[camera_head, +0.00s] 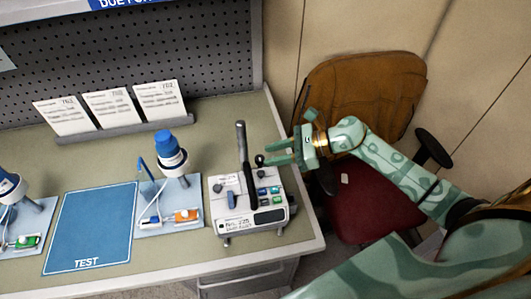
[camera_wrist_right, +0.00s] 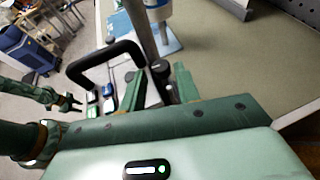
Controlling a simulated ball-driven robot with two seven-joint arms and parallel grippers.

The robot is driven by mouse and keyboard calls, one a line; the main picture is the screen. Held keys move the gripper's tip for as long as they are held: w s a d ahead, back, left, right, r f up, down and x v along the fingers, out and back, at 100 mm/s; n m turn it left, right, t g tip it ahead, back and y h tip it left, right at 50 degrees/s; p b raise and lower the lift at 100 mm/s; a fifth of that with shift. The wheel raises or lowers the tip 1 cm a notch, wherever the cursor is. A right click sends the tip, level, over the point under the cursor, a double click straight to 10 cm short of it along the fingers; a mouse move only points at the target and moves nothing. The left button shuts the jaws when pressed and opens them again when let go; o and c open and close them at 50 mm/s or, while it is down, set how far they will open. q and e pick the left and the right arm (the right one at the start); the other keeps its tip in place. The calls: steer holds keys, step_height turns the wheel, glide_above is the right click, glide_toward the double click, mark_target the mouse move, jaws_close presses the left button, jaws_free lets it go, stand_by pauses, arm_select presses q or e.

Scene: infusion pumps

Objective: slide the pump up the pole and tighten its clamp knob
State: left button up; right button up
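The pump (camera_head: 232,212) is a white box with coloured keys, low at the pole (camera_head: 241,150) near the table's right edge. Its black clamp knob (camera_head: 259,160) stands beside the pole. My right gripper (camera_head: 272,152) is open just right of the knob, with its fingers pointing at it. In the right wrist view the knob (camera_wrist_right: 160,70) shows between the two fingertips (camera_wrist_right: 157,88), with the pole (camera_wrist_right: 143,35) behind. I cannot tell whether the fingers touch it. My left gripper (camera_wrist_right: 68,103) shows small in the right wrist view, apparently open and empty, away from the pump.
A blue TEST mat (camera_head: 92,230) lies left of the pump. Between them is a pale blue board (camera_head: 160,222) with a blue-capped bottle (camera_head: 170,153). Cards (camera_head: 110,108) stand at the back. A red chair (camera_head: 365,205) is beyond the table's right edge.

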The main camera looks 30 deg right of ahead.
mark_target(260, 160)
steer(key=shift+x, duration=1.45)
jaws_close()
steer(key=m+t+p, duration=0.1)
steer(key=p, duration=0.1)
steer(key=m+t+h+p, duration=0.1)
steer(key=p, duration=0.1)
steer(key=shift+s+a+r+h+p, duration=0.1)
steer(key=shift+s+r+h+p, duration=0.15)
steer(key=shift+r+h+p, duration=0.05)
steer(key=shift+f+m+t+p, duration=0.25)
steer(key=shift+m+t+p, duration=0.05)
steer(key=shift+m+t, duration=0.2)
steer(key=shift+h, duration=0.3)
jaws_free()
steer(key=shift+w, duration=0.1)
